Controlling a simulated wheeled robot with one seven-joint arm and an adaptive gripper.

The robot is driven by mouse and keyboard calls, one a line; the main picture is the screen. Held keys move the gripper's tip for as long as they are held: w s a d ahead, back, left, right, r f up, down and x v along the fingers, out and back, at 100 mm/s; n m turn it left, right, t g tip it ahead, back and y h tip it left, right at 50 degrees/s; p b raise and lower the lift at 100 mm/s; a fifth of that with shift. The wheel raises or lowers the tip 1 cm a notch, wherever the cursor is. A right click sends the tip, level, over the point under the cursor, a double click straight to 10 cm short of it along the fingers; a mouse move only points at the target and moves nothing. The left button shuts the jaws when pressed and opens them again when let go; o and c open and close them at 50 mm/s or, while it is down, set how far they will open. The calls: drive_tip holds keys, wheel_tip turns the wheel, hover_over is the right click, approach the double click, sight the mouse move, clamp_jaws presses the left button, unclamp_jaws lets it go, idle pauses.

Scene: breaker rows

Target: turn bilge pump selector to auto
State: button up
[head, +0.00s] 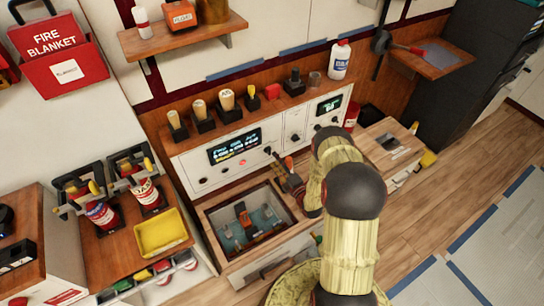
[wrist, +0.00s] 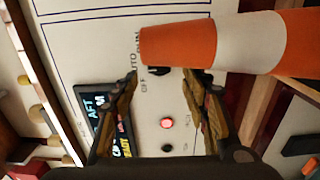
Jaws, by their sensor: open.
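The white control panel (head: 218,158) stands behind the tray; the wrist view shows it turned on its side. In the wrist view a small dark selector knob (wrist: 160,72) shows between my fingertips, beside the lettering AUTO and OFF. An orange object with a white band (wrist: 180,42) partly covers the knob and lettering, so the pointer's setting cannot be read. My gripper (wrist: 162,80) is open, with a finger on each side of the knob; contact cannot be made out. In the head view my gripper (head: 291,183) is in front of the panel, partly hidden by my arm.
A lit display (wrist: 102,120) and a red lamp (wrist: 167,122) are on the panel. An open-topped wooden bin (head: 250,225) lies below my gripper. Several handled items and a white bottle (head: 340,60) stand on the ledge above.

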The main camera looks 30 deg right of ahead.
drive_tip(key=s, duration=0.7)
drive_tip(key=shift+d, duration=0.1)
